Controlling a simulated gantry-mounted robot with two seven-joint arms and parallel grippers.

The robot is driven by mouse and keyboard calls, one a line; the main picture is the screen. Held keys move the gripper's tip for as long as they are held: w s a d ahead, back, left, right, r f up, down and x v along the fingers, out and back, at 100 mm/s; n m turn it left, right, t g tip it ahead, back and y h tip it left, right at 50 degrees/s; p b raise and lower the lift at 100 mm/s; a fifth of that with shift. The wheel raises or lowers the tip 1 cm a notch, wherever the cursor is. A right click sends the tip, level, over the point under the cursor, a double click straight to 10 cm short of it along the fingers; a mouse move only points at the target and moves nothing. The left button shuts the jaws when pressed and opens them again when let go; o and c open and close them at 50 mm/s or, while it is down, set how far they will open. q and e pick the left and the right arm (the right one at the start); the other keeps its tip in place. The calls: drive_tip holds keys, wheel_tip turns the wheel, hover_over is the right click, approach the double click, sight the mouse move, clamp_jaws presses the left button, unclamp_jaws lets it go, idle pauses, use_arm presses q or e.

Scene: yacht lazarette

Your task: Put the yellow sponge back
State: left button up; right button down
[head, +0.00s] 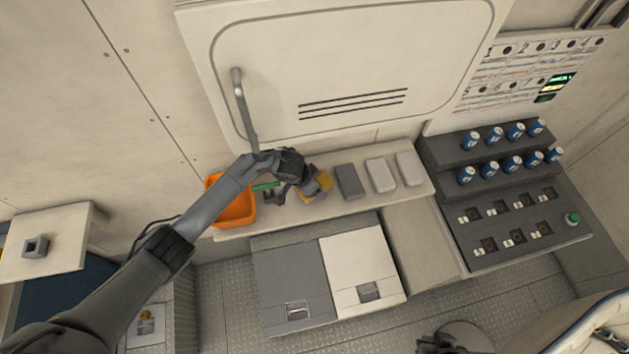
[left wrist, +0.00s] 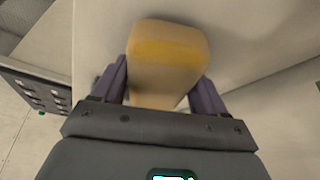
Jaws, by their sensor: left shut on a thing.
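The yellow sponge (left wrist: 167,55) sits between the two purple fingers of my left gripper (left wrist: 165,88) in the left wrist view. In the head view the sponge (head: 316,184) shows at the left part of the pale shelf (head: 232,236), partly hidden by my left gripper (head: 308,193), which is shut on it. I cannot tell whether the sponge touches the shelf.
An orange bin (head: 236,211) with a green item (head: 266,186) by it stands left of the sponge. A dark grey block (head: 350,181) and two pale blocks (head: 380,175) (head: 410,168) lie to the right. A cabinet door with a handle (head: 243,105) rises behind.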

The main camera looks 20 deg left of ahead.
use_arm(q)
drive_tip(key=shift+f, duration=0.15)
drive_tip(key=o, duration=1.2)
drive_tip(key=shift+r, duration=0.3)
drive_tip(key=shift+p+v, duration=0.3)
drive_tip(key=shift+v, duration=1.55)
